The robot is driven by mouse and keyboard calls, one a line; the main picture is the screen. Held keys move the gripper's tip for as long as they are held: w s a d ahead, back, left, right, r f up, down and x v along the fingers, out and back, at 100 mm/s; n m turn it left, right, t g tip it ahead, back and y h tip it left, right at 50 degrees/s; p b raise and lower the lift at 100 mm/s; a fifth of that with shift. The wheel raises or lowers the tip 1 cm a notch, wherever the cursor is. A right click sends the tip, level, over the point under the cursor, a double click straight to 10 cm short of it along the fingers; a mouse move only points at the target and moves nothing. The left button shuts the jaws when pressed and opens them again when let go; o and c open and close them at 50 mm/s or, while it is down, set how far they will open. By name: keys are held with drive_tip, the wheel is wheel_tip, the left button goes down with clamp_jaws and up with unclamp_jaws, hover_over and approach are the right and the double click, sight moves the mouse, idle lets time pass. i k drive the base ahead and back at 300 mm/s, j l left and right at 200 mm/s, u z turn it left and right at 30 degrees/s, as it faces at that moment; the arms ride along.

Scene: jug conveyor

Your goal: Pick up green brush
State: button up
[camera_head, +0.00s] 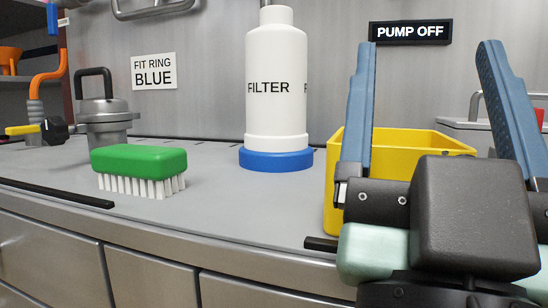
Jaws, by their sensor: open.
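The green brush (138,160) has a green block body and white bristles. It rests bristles down on the grey counter, left of centre. My gripper (425,65) is at the right, close to the camera. Its two blue fingers point up and are spread wide apart, with nothing held between them. The gripper is well to the right of the brush and apart from it. No part of the brush is hidden by the gripper.
A white filter (275,95) with a blue ring (276,159) at its base stands right of the brush. A yellow bin (412,141) is partly behind my gripper. A metal fitting (108,118) with a black handle stands behind the brush. A black strip (57,193) lies near the counter's front left.

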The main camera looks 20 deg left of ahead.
sight(152, 172)
drive_tip(key=k+u, duration=0.1)
drive_tip(key=u, duration=0.95)
drive_tip(key=j+z, duration=0.25)
drive_tip(key=j, duration=0.15)
drive_tip(key=j+z, duration=0.25)
drive_tip(key=j, duration=0.1)
